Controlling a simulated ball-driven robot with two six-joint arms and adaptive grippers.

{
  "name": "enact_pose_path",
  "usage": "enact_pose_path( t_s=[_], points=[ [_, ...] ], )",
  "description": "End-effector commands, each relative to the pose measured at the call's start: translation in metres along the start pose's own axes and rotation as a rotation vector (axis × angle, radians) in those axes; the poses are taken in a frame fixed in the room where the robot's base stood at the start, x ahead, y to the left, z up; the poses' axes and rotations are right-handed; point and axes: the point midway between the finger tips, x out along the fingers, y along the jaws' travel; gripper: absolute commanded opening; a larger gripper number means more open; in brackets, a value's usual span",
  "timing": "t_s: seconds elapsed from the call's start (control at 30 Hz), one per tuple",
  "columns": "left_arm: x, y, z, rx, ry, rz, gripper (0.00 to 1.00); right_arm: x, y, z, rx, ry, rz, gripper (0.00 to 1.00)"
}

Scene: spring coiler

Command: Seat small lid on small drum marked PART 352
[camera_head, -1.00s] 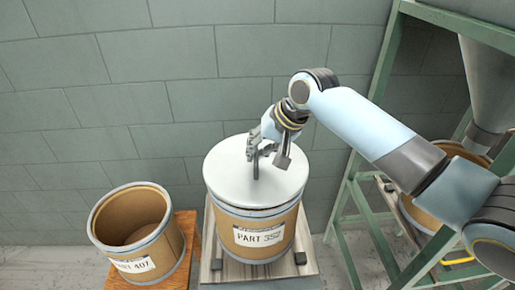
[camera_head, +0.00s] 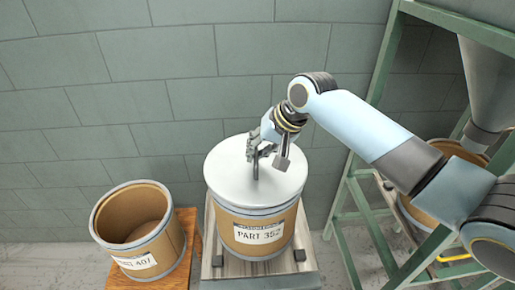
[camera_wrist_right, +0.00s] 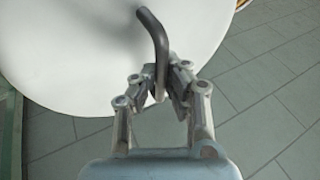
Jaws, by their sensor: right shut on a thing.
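The small drum marked PART 352 (camera_head: 260,236) is a brown drum with a pale rim and a white label, standing on a low platform. The white round lid (camera_head: 225,170) lies over its top in the head view and covers the opening; whether it is fully down cannot be told. My right gripper (camera_head: 256,160) is above the lid, shut on its dark bent handle (camera_wrist_right: 157,45). In the right wrist view the fingers (camera_wrist_right: 160,85) close around the handle, and the lid (camera_wrist_right: 80,50) fills the upper left. My left gripper is not in view.
An open brown drum marked 407 (camera_head: 140,235) stands on an orange wooden stand (camera_head: 185,225) at left. A green frame (camera_head: 350,200) with a grey hopper (camera_head: 485,85) and another drum stands at right. A tiled wall (camera_head: 170,60) is behind.

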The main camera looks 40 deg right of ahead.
Motion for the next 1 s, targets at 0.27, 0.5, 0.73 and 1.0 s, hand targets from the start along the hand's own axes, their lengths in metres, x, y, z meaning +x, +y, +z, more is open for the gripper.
enact_pose_path(
  t_s=[0.27,0.5,0.73,1.0],
  points=[
    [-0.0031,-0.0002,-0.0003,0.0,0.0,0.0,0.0,0.0003,-0.0007,-0.0002,0.0,0.002,-0.002,0.0],
    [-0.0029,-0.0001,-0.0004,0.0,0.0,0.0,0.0,0.0003,-0.0006,-0.0002,0.0,0.002,-0.002,0.12],
    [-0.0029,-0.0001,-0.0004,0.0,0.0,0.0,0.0,0.0003,-0.0005,-0.0002,0.0,0.002,-0.001,0.34],
    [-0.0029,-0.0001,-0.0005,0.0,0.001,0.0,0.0,0.0007,0.0003,0.0004,0.0,0.0,0.0,0.53]
  ],
)
